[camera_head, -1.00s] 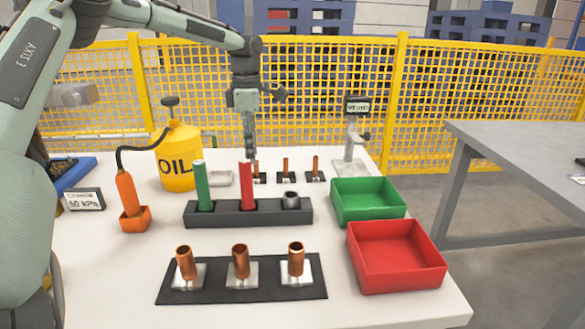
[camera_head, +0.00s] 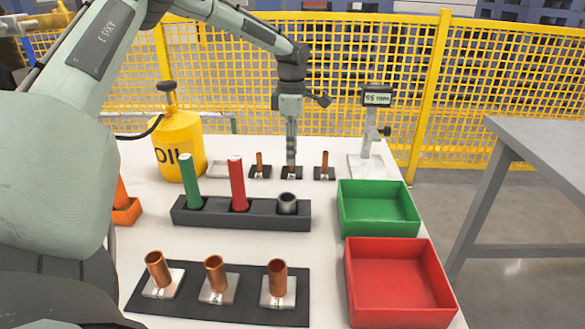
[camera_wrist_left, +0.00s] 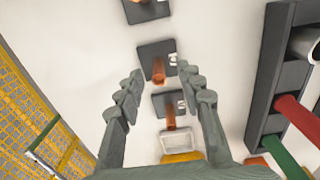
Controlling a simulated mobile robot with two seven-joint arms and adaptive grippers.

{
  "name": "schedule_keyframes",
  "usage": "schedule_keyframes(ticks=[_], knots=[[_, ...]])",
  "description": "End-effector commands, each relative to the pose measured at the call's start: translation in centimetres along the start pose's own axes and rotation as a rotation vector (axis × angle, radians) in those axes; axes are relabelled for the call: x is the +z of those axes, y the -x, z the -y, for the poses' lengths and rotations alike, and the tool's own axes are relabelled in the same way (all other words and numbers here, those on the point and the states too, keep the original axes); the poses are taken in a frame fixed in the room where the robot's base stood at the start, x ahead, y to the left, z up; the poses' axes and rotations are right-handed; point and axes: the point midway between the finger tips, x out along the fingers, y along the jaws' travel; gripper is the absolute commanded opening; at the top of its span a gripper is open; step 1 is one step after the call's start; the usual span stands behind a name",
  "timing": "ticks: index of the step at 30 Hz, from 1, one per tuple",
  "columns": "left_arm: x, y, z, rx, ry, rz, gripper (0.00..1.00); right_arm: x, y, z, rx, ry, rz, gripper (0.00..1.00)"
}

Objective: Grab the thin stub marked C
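Three thin copper stubs stand on small dark bases at the back of the table: a left one (camera_head: 259,162), a middle one and a right one (camera_head: 325,163). My left gripper (camera_head: 291,160) points down at the middle stub and mostly hides it; its base (camera_head: 291,173) shows below. In the left wrist view the middle stub (camera_wrist_left: 159,72) lies between the two spread fingers, apart from both. The left stub (camera_wrist_left: 170,118) shows below it. The bases carry small marks, too small to read, so I cannot tell which is C. My right gripper is not in view.
A black holder (camera_head: 255,215) with a green and a red tube stands in front of the stubs. Wide copper stubs (camera_head: 215,274) stand nearer. A yellow oil can (camera_head: 180,150) is left; a gauge stand (camera_head: 372,140), green bin (camera_head: 378,213) and red bin (camera_head: 399,280) are right.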

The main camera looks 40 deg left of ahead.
Motion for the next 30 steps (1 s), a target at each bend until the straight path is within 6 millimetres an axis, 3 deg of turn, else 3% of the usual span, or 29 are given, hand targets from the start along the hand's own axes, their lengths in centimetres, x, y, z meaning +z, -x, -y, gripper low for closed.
schedule_keyframes(ticks=[4,11,21,30], knots=[[0.0,-1.6,0.0,0.001,0.0,-0.002,0.37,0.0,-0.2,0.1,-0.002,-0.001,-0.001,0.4],[0.0,-1.8,-0.1,0.002,0.0,0.0,0.37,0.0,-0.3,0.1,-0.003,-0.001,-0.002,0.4],[0.0,-1.8,-0.1,0.002,0.0,0.0,0.0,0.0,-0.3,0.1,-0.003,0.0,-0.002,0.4],[0.0,-1.7,-0.1,0.003,0.0,0.001,0.0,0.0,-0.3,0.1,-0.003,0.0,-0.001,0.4]])
